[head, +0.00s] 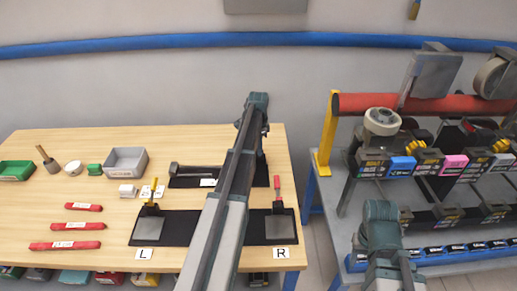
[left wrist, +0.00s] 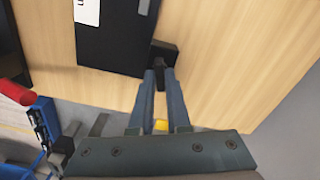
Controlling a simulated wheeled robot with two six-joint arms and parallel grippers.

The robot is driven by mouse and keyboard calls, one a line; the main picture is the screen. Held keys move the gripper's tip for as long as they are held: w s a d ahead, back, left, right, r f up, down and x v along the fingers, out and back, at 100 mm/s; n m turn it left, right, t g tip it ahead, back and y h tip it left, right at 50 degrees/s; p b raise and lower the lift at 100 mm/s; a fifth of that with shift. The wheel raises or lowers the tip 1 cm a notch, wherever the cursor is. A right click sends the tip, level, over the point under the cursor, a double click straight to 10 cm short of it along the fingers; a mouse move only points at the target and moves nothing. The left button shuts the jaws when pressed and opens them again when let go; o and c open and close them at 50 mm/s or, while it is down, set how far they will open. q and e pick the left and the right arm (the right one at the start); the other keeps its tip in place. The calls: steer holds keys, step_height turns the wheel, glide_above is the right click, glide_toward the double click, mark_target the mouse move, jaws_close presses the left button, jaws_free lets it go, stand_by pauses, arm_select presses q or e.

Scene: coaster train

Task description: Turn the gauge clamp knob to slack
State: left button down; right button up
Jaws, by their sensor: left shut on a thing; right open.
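In the left wrist view my left gripper (left wrist: 161,76) is shut on a small dark knob (left wrist: 160,62), which sits at a black block (left wrist: 165,48) beside a black mat (left wrist: 108,40) with a white label. Which way the knob is turned cannot be told. In the head view my left arm reaches over the table to its back right, and its fingers and the knob are hidden behind the arm. A dark bar-shaped tool (head: 188,170) lies on the back black mat (head: 218,182). My right arm shows at the lower right, but its jaws do not.
The wooden table (head: 105,215) holds several red bars (head: 66,245), a grey bin (head: 125,160), a green tray (head: 16,170) and a front mat (head: 181,225) marked L and R. A rack of cartridges (head: 440,165) stands to the right, across a gap.

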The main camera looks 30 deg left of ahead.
arm_select(q)
steer(key=n, duration=0.7)
steer(key=shift+n, duration=0.3)
steer(key=n, duration=0.4)
steer(key=shift+n, duration=0.3)
steer(key=n, duration=0.3)
steer(key=shift+n, duration=0.3)
steer(key=n, duration=1.3)
steer(key=shift+n, duration=0.3)
